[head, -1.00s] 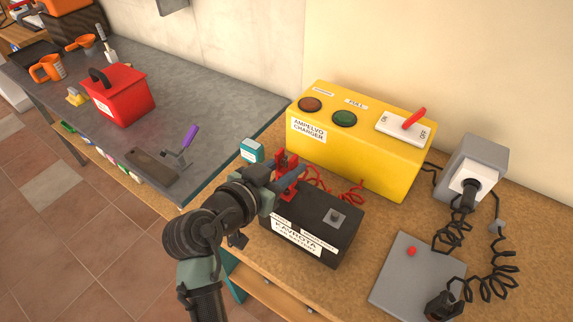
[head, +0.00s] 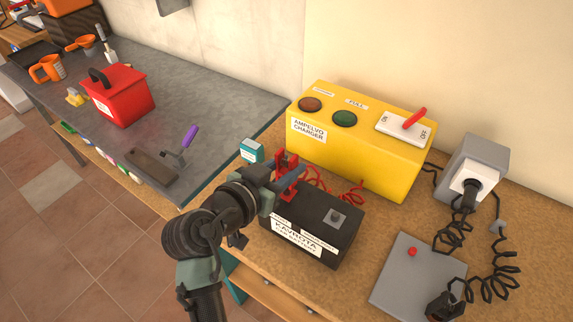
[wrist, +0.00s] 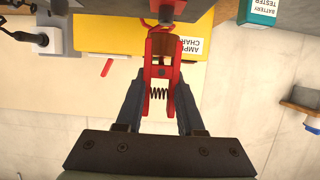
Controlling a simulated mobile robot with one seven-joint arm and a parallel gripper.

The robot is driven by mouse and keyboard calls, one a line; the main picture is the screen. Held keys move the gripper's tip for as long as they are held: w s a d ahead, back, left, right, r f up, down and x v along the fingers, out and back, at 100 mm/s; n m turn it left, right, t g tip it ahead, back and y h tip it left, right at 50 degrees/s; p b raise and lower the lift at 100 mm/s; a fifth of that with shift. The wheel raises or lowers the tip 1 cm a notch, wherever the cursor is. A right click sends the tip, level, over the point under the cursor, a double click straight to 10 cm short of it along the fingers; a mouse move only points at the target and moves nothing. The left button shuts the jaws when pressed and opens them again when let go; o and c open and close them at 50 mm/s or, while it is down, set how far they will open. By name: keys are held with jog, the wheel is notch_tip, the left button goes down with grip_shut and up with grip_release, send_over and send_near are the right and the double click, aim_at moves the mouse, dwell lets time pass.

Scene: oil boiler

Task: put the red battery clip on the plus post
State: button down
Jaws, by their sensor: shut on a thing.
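The black car battery (head: 311,231) stands on the cork-coloured bench with white labels on its front. A grey post (head: 337,217) shows on its right top. The red battery clip (head: 287,162) is over the left end of the battery top. My gripper (head: 284,177) is shut on the clip's handles. In the wrist view, my gripper (wrist: 159,100) squeezes the red clip (wrist: 161,70), with its spring between the handles. The clip's jaw end points at the dark battery (wrist: 215,10).
The yellow charger (head: 360,146) stands behind the battery, with red cables between. A teal battery tester box (head: 251,151) is to the left. A grey box with a red button (head: 417,275) and a wall socket unit (head: 478,170) with coiled black cords are to the right.

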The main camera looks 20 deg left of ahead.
jog(key=shift+f, duration=0.1)
jog(key=shift+f+b, duration=1.25)
jog(key=shift+f, duration=0.05)
jog(key=shift+c, duration=2.2)
grip_release()
jog(key=v, duration=1.3)
jog(key=shift+b, duration=0.4)
